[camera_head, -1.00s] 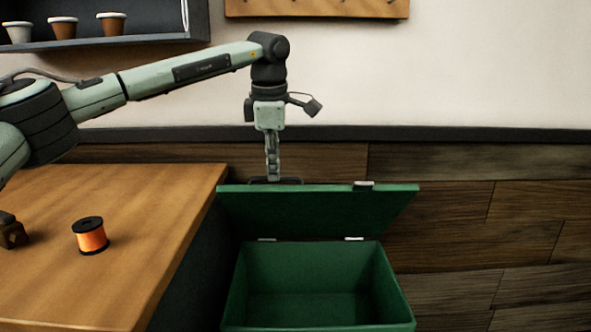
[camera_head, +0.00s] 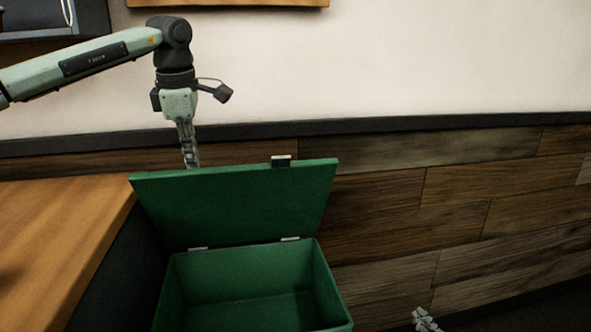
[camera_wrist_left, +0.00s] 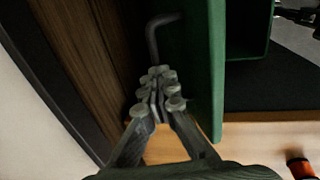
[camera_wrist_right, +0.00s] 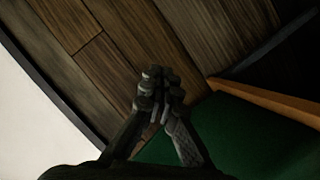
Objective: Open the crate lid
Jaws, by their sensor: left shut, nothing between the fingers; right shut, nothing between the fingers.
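The green crate (camera_head: 335,295) stands open below the wall, its inside in view. Its green lid (camera_head: 240,205) stands raised at the back, above two pale hinges, with a small pale latch piece on its top edge. My left gripper (camera_head: 192,160) is shut and empty, pointing down just behind the lid's top edge. In the left wrist view its fingertips (camera_wrist_left: 158,88) are beside the lid, near the dark bent handle (camera_wrist_left: 155,35); I cannot tell whether they touch. My right gripper (camera_head: 425,320) is shut and empty at the lower right, apart from the crate.
A wooden table (camera_head: 60,215) stands left of the crate. An orange spool (camera_wrist_left: 300,168) shows at the corner of the left wrist view. The wood-panelled wall (camera_head: 400,205) runs behind.

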